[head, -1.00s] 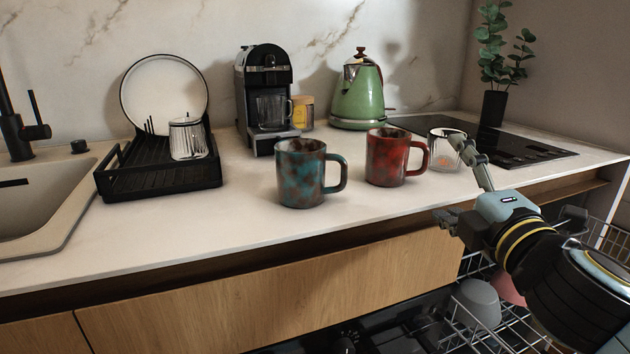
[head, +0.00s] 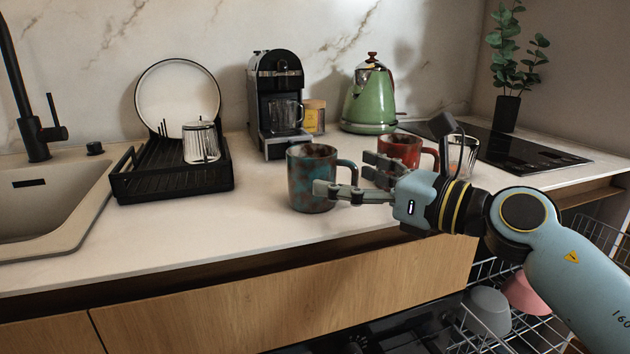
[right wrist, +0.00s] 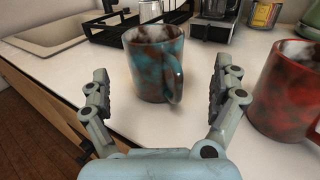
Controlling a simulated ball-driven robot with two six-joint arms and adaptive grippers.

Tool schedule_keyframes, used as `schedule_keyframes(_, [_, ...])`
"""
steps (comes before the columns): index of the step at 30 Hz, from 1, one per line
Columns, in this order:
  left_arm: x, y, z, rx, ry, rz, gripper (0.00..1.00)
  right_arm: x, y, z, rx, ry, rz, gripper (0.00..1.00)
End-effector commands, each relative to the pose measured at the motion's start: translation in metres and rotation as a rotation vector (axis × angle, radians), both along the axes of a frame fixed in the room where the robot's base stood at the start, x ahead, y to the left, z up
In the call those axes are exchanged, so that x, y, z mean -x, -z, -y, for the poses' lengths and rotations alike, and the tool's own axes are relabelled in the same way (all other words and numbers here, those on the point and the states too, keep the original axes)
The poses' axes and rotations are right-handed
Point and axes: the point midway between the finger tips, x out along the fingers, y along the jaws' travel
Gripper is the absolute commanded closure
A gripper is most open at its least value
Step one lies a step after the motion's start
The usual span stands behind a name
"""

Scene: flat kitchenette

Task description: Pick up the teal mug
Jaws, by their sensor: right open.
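The teal mug (head: 306,180), mottled teal and rusty brown, stands upright on the counter with its handle to the right in the head view. My right gripper (head: 342,176) has come in from the right; its fingers overlap the mug's handle side in that view. In the right wrist view the mug (right wrist: 150,62) is ahead of the open fingers of the right gripper (right wrist: 160,92), its handle turned toward the camera. The space between the fingers is empty. My left gripper is not in view.
A red mug (head: 402,150) stands close on the right, partly behind my gripper, with a clear glass (head: 462,155) beyond it. A black dish rack (head: 172,185) is on the left. A coffee machine (head: 262,95) and green kettle (head: 368,100) stand behind. The front left counter is clear.

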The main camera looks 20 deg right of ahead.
Motion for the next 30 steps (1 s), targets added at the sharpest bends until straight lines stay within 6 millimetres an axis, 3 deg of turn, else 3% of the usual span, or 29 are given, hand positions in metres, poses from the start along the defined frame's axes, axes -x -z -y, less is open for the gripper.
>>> schedule_keyframes(12, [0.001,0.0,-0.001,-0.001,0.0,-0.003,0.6,-0.039,-0.001,-0.035,-0.004,0.0,0.0,0.04])
schedule_keyframes(21, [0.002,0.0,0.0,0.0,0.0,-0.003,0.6,-0.043,-0.001,-0.037,-0.002,0.0,0.0,0.05])
schedule_keyframes(30, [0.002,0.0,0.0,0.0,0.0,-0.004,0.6,-0.043,0.0,-0.037,-0.002,0.0,0.0,0.45])
